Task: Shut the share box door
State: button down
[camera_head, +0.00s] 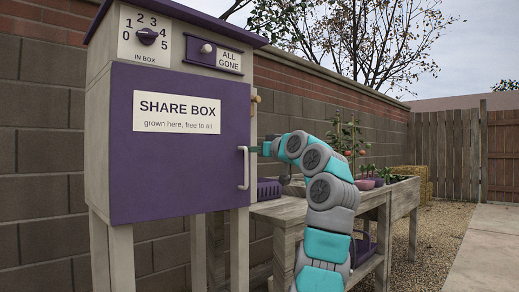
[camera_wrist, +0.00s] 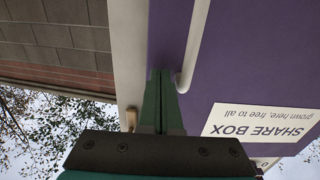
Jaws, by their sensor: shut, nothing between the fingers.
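The share box (camera_head: 100,150) stands on legs at the left of the head view. Its purple door (camera_head: 180,180) covers the front and looks shut or nearly so; I cannot tell if it is fully flush. A pale bar handle (camera_head: 243,168) is on the door's right edge. In the wrist view the door (camera_wrist: 230,60) and handle (camera_wrist: 193,45) show upside down. My gripper (camera_head: 265,148) is just right of the handle at the door's edge. Its green fingers (camera_wrist: 160,78) are together and empty, beside the handle's end; contact with the door is unclear.
A dial (camera_head: 148,36) and an "ALL GONE" slider (camera_head: 206,49) are above the door. A wooden bench (camera_head: 285,208) with a purple crate (camera_head: 268,190) stands right of the box. A block wall (camera_head: 40,130) runs behind. Gravel and paving lie open at right.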

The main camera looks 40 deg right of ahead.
jog(key=shift+w, duration=0.25)
